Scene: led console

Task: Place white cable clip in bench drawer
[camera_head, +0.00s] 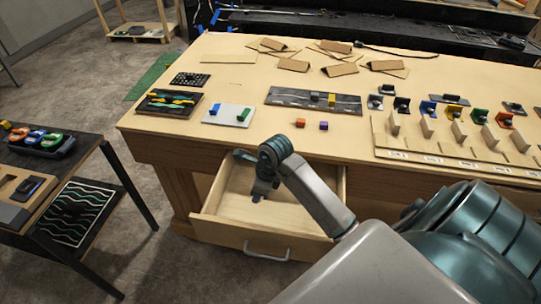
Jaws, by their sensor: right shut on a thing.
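The bench drawer (210,229) is pulled open below the front of the wooden bench, with its pale inside showing. My right gripper (260,194) reaches down over the open drawer, near its back. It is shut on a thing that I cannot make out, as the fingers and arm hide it. I cannot tell whether the fingers touch the drawer floor. No white cable clip shows clearly in this view. My left gripper is not in view.
The bench top (230,60) holds a black strip (290,101), a white board (222,115) and several coloured clips by a wooden rack (440,150) at the right. A dark side table (85,150) stands at the left. My right arm covers the drawer's right part.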

